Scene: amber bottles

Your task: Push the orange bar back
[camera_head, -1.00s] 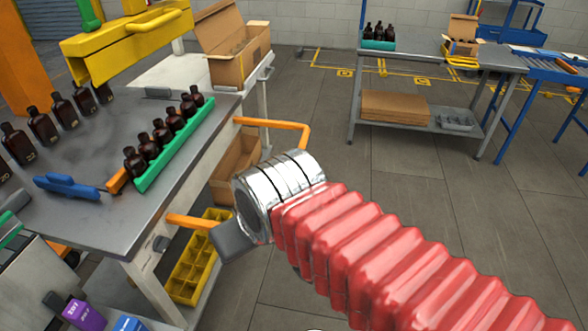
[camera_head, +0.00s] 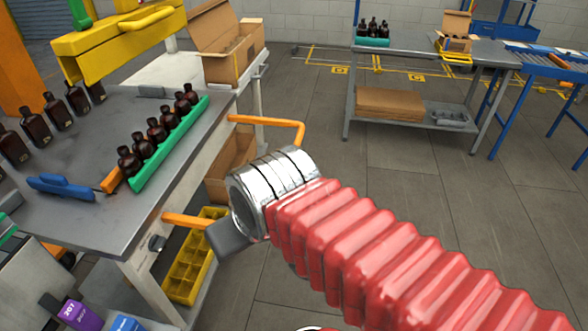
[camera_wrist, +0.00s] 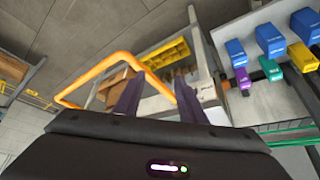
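The orange bar (camera_head: 268,121) is a bent handle sticking out from the side of the grey work table (camera_head: 85,225). My red-sleeved arm hides its middle part in the head view, and its near end shows to the left of my arm. In the wrist view the bar (camera_wrist: 90,75) shows as a U beyond my gripper (camera_wrist: 159,82). My gripper's two dark fingers stand apart with nothing seen held between them. One arm of the bar runs behind the fingers in that view; I cannot tell if they touch.
Amber bottles (camera_head: 155,130) stand by a green rail on the table, with more behind. A yellow crate (camera_head: 187,270) sits low under the table. An open carton (camera_head: 245,62) stands behind. Another table (camera_head: 420,60) is at back right. The floor between is clear.

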